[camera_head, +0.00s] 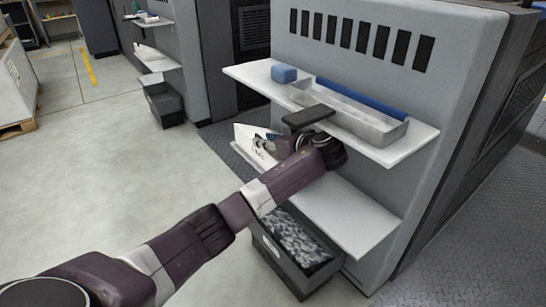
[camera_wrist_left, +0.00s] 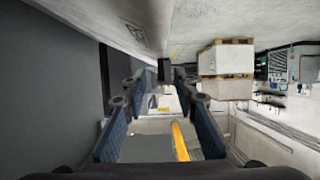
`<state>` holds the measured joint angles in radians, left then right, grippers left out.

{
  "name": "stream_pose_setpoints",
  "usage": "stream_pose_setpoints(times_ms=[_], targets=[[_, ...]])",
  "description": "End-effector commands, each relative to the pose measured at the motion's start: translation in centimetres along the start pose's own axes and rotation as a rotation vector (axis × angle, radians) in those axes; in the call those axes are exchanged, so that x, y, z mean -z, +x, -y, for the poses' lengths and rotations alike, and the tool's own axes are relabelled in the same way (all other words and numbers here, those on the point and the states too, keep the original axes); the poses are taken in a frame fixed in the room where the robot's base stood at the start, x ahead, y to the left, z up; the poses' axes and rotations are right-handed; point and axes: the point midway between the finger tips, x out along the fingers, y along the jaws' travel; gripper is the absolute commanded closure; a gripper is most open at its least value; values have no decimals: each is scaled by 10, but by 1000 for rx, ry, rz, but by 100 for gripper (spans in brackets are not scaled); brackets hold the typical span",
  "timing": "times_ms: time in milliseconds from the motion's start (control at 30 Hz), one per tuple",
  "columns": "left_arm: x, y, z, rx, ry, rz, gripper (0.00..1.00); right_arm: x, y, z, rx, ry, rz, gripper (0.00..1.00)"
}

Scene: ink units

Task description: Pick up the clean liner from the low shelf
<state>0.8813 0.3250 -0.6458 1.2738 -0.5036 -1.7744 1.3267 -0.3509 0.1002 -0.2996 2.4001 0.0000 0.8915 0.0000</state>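The clean liner, a white piece with dark lettering (camera_head: 243,138), shows at the left end of the low shelf (camera_head: 350,219) in the head view. My arm and gripper hide part of it. My left gripper (camera_head: 272,137) is at the liner, just above or beside it; I cannot tell whether they touch. In the left wrist view, the two dark fingers of this gripper (camera_wrist_left: 160,125) stand apart with nothing clearly held between them. A pale surface with dark marks along the top of that view may be the liner. My right gripper is not in view.
The upper shelf (camera_head: 408,149) overhangs the low shelf and carries a blue block (camera_head: 284,73) and a metal tray (camera_head: 350,115) with a blue roll (camera_head: 362,98). A dark bin (camera_head: 290,265) stands below. The right part of the low shelf is bare.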

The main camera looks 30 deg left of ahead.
Motion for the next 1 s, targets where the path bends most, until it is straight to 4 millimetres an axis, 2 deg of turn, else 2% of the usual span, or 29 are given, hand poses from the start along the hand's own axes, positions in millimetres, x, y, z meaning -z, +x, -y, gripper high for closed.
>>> stream_pose_setpoints(times_ms=[133, 400, 667, 1000], targets=[[0, 16, 0, 0, 0, -1, 73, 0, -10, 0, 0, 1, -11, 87], [2, 17, 0, -2, 1, 1, 73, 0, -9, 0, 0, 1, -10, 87], [1, 16, 0, -1, 1, 1, 100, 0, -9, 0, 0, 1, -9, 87], [1, 16, 0, -1, 1, 1, 100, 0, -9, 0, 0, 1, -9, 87]])
